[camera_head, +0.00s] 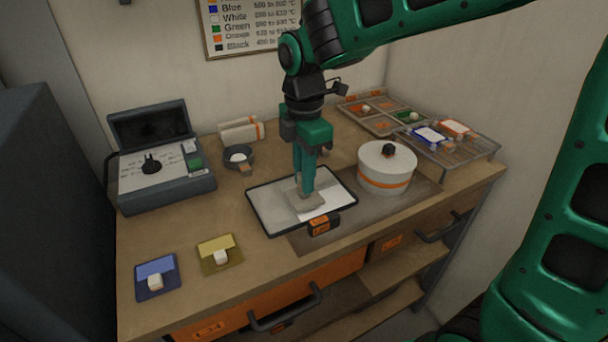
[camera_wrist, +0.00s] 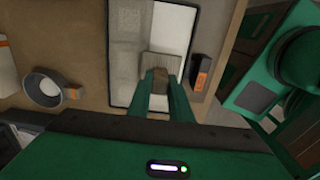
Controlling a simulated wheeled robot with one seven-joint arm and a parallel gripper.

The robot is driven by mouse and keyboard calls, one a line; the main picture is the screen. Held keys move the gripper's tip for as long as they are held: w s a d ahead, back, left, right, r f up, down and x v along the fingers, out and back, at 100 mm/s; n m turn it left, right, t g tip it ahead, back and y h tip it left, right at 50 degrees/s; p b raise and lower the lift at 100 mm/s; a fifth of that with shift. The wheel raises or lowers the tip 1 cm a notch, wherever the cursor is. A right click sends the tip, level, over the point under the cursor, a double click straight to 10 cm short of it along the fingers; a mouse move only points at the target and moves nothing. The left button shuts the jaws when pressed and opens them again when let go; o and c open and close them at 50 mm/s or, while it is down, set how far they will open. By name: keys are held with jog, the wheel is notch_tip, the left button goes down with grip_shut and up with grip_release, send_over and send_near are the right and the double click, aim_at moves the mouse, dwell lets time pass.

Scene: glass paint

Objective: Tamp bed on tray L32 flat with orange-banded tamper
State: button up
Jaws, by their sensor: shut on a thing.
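A dark-rimmed tray (camera_head: 262,213) lies on the workbench, with a pale bed (camera_head: 273,202) over its left part and a whiter area (camera_head: 338,196) at its right. My gripper (camera_head: 305,187) points down over the middle of the tray. It is shut on the tamper (camera_head: 306,201), a block with a flat grey-beige base that also shows in the wrist view (camera_wrist: 158,62). The base is at the bed's surface; I cannot tell whether it touches. No orange band shows on it, as the fingers cover its handle. A dark tag with an orange label (camera_head: 322,225) sits at the tray's front edge.
A white lidded pot with an orange band (camera_head: 386,168) stands close right of the tray. A small dark pan (camera_head: 238,158) is behind left. A control box (camera_head: 160,165), blue card (camera_head: 157,277), yellow card (camera_head: 220,254) and wire rack (camera_head: 450,147) stand farther out.

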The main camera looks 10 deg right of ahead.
jog(key=shift+s+a, duration=0.25)
jog(key=shift+a, duration=0.65)
jog(key=shift+s+a, duration=0.3)
jog(key=shift+a, duration=0.6)
jog(key=shift+s+a, duration=0.25)
jog(key=shift+a, duration=0.65)
jog(key=shift+f, duration=0.15)
jog(key=shift+f, duration=0.65)
jog(key=shift+f, duration=0.35)
jog(key=shift+r, duration=0.1)
jog(key=shift+r, duration=1.05)
jog(key=shift+w, duration=0.15)
